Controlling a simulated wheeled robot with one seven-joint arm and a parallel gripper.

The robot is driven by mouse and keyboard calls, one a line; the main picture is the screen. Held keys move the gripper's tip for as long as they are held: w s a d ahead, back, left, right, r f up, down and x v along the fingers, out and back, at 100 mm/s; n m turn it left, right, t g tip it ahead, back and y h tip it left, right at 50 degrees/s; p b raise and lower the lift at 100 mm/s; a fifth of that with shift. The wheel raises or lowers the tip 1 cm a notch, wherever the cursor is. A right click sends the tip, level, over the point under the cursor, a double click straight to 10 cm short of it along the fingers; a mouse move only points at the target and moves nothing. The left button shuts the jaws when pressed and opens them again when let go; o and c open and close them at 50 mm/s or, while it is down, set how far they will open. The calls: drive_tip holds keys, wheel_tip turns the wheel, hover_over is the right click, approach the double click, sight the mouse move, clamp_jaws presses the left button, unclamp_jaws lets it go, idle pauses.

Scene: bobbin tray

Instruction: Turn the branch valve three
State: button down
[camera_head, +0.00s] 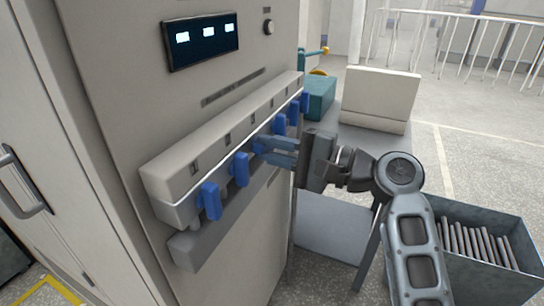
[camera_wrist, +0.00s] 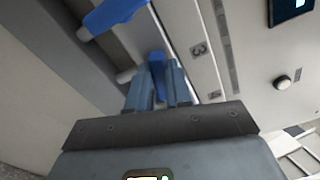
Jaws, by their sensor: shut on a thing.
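A grey valve rail (camera_head: 165,185) on the machine's front carries a row of blue lever handles. My gripper (camera_head: 262,148) reaches in from the right at the middle of the row. In the wrist view, its two blue-grey fingers (camera_wrist: 159,80) are shut on one blue handle (camera_wrist: 157,62), which shows between them. A label reading 3 (camera_wrist: 199,49) is on the rail beside this handle. In the head view my fingers mostly hide the held handle. A neighbouring blue handle (camera_wrist: 112,14) shows at the wrist view's top left.
Two blue handles (camera_head: 211,201) (camera_head: 240,169) hang nearer, and several more (camera_head: 281,124) are beyond my gripper. A dark display (camera_head: 202,40) and a round knob (camera_head: 268,27) are above. A teal box (camera_head: 320,97) and pale box (camera_head: 381,98) stand behind; a grey bin (camera_head: 520,218) is right.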

drive_tip(key=shift+f+n+b, duration=0.25)
drive_tip(key=shift+n+b, duration=0.85)
drive_tip(key=shift+n, duration=0.6)
drive_tip(key=c, duration=1)
unclamp_jaws()
drive_tip(key=shift+r, duration=0.1)
drive_tip(key=shift+c, duration=0.2)
drive_tip(key=shift+d, duration=0.15)
drive_tip(key=v, duration=0.7)
drive_tip(key=shift+s+d, duration=0.15)
drive_tip(key=shift+d, duration=0.1)
